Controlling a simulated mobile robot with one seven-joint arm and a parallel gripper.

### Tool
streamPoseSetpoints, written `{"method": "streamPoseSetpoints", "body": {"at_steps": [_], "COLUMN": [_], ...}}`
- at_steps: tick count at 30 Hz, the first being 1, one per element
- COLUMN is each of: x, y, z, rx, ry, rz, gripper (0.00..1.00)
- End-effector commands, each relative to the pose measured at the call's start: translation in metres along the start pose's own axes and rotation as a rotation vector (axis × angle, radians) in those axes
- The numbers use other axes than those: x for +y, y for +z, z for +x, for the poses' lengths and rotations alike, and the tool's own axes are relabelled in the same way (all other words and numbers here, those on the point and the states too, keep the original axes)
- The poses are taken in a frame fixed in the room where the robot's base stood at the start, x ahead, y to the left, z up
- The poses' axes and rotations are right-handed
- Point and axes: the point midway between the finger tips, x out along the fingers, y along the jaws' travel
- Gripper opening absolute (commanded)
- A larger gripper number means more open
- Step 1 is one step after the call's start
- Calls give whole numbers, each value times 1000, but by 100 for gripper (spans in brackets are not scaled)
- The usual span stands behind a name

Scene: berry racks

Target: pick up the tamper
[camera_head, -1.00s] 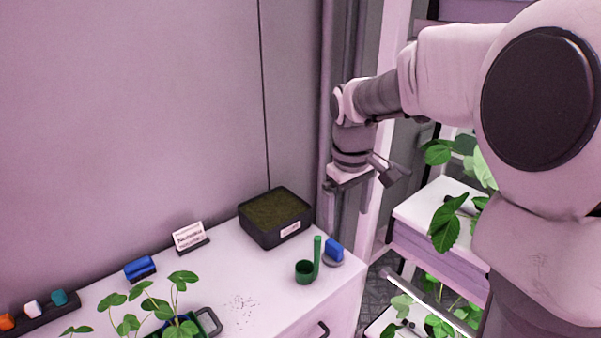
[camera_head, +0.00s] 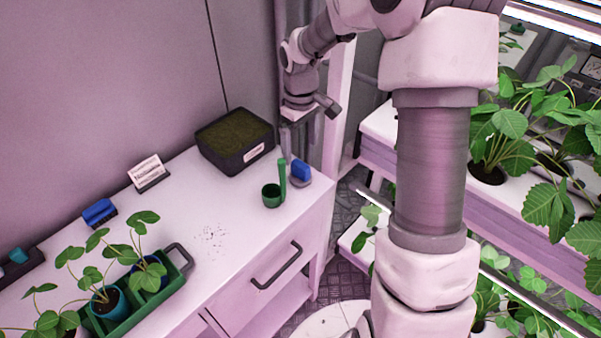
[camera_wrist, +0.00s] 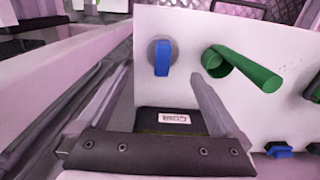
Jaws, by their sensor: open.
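The tamper, a blue upright grip on a round grey base (camera_head: 300,173), stands on the white counter near its right end. It also shows in the wrist view (camera_wrist: 162,57), upper middle, with the blue grip seen from above. My gripper (camera_head: 300,125) hangs above and behind the tamper in the head view, apart from it. In the wrist view my gripper (camera_wrist: 160,78) is open and empty. Its two fingers are spread wide, and the tamper shows beyond the gap between them. The head view does not show the finger gap clearly.
A green scoop-like cup with a tall handle (camera_head: 271,195) stands close left of the tamper. A black soil tray (camera_head: 247,160) is behind it, by the wall. A white sign (camera_head: 147,170), a blue item (camera_head: 99,212) and a green plant crate (camera_head: 178,265) lie further left. Plant racks (camera_head: 385,127) stand right.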

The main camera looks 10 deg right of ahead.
Motion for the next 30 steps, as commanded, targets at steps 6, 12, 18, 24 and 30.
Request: {"method": "streamPoseSetpoints", "body": {"at_steps": [6, 12, 18, 24, 30], "x": [0, -2, -5, -4, -4], "y": [0, 2, 4, 4, 4], "z": [29, 44, 75, 85, 84], "rx": [0, -2, -2, 0, 0], "ry": [-1, -2, -2, 0, 0], "rz": [-1, -1, -1, -1, -1], "gripper": [100, 100, 100, 100, 93]}}
